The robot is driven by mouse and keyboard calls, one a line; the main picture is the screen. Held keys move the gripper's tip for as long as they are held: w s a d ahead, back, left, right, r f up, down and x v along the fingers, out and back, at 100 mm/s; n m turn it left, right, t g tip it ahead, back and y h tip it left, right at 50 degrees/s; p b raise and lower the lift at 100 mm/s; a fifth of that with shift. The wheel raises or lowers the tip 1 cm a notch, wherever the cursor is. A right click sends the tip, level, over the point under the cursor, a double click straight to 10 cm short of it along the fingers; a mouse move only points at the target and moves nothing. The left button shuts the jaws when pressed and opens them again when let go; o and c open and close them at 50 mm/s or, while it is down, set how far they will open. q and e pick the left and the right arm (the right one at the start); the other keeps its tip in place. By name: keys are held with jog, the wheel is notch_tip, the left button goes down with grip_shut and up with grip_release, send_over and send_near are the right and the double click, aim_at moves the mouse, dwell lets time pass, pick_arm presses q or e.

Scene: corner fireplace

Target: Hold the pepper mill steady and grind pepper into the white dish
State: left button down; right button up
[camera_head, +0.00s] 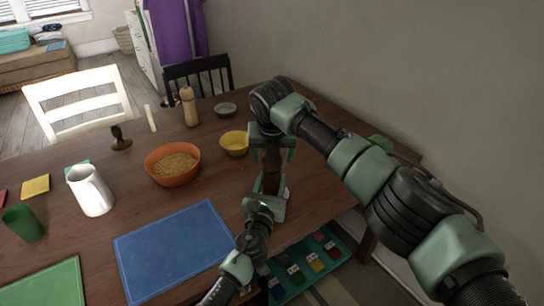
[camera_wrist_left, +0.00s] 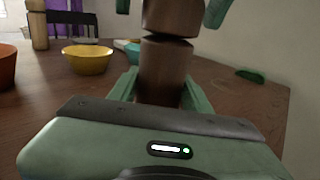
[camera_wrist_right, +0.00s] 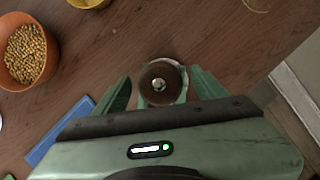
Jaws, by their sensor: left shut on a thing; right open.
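The dark brown wooden pepper mill (camera_head: 271,163) stands upright near the table's right edge. My left gripper (camera_head: 266,198) is shut around its lower body, with a finger on each side in the left wrist view (camera_wrist_left: 158,88). My right gripper (camera_head: 270,150) points down from above, open, its fingers apart on either side of the mill's upper part. The right wrist view looks down on the mill's round top and metal knob (camera_wrist_right: 159,84), between the open fingers. No clearly white dish shows; a small pale grey dish (camera_head: 225,109) stands at the back.
A yellow bowl (camera_head: 234,144) and an orange bowl of grains (camera_head: 172,165) stand left of the mill. A light wooden mill (camera_head: 188,106), a white pitcher (camera_head: 90,190) and a blue mat (camera_head: 174,248) are farther left. A wall borders the table on the right.

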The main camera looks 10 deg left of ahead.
jog(key=shift+w+f, duration=0.1)
jog(key=shift+f, duration=0.2)
jog(key=c, duration=1.4)
jog(key=shift+o, duration=0.2)
jog(key=shift+m+h, duration=0.7)
jog(key=shift+m, duration=0.9)
jog(key=o, duration=1.4)
jog(key=shift+c, duration=0.2)
jog(key=v, duration=1.2)
